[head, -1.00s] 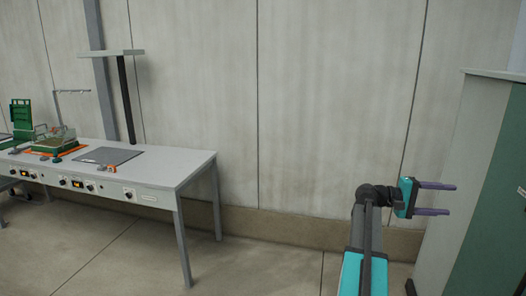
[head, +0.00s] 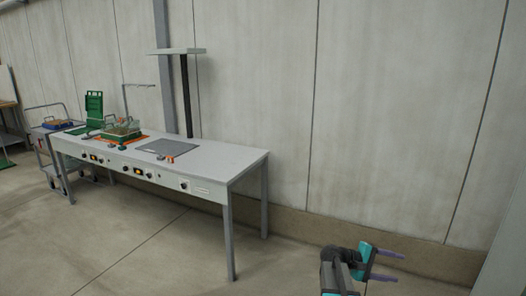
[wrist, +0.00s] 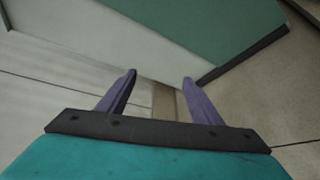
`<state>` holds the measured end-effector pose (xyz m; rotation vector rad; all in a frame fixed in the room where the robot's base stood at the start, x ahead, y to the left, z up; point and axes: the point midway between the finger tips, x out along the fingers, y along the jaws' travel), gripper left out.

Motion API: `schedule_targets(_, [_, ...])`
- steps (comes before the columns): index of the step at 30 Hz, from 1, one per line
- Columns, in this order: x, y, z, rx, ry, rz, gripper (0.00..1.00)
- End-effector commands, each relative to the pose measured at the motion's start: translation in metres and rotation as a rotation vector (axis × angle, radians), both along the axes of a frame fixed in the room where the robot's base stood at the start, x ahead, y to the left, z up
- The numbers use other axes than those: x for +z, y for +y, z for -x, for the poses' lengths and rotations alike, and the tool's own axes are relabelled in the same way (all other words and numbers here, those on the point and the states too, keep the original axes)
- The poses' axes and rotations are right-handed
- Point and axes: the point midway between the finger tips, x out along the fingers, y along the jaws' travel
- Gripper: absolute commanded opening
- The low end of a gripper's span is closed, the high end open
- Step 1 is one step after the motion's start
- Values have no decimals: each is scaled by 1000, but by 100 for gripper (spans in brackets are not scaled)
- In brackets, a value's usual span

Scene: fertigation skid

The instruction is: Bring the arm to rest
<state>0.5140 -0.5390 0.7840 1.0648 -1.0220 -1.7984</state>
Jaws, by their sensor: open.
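My gripper (head: 386,266) is at the lower right of the head view, at the end of my teal and black arm. Its two purple fingers point to the right and are apart, with nothing between them. In the wrist view my gripper (wrist: 160,82) shows both fingers spread, with only wall and floor beyond them. It is in free air, well to the right of the workbench and touching nothing that I can see.
A grey workbench (head: 215,163) stands along the wall, with a green case (head: 94,106), a dark mat (head: 168,147) and small parts on it. A trolley (head: 57,127) stands at its left. A cabinet (wrist: 215,35) with a green panel is near my gripper. Floor in front is clear.

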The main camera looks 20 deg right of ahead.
Motion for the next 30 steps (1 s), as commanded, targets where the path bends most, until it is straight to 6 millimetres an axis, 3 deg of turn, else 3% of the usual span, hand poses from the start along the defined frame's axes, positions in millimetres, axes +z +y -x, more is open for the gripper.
schedule_targets(6, [-67,62,-16,65,20,-111,59])
schedule_targets(14, [-144,137,-17,120,45,-251,59])
schedule_targets(23, [-225,226,5,156,78,-422,59])
schedule_targets(30, [-283,296,39,158,106,-563,59])
